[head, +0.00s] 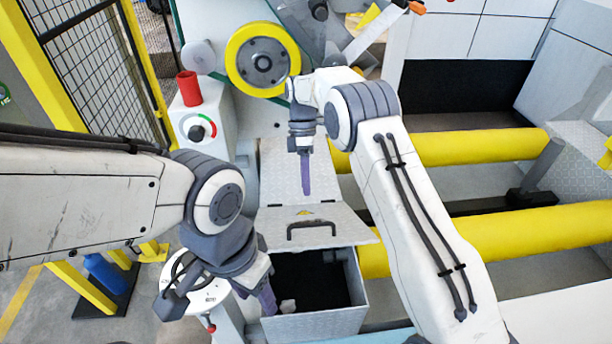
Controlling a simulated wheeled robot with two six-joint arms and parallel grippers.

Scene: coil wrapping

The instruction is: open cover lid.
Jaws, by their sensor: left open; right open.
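The cover lid (345,222) is a grey metal plate with a black bar handle (312,227) and a small yellow warning label. It is raised off its metal box (325,325), whose dark inside shows below the lid's front edge. My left gripper (267,300) is open, with purple fingers at the left side of the box opening, below the handle and apart from it. The wrist partly hides the box's left wall. My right gripper (306,178) is open and empty, pointing down over the patterned plate behind the lid.
Thick yellow rollers (530,235) run to the right of the box. A yellow reel (262,60) and a control post with a red cup-shaped part (189,88) stand behind. A round white dial (200,290) is close by my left wrist.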

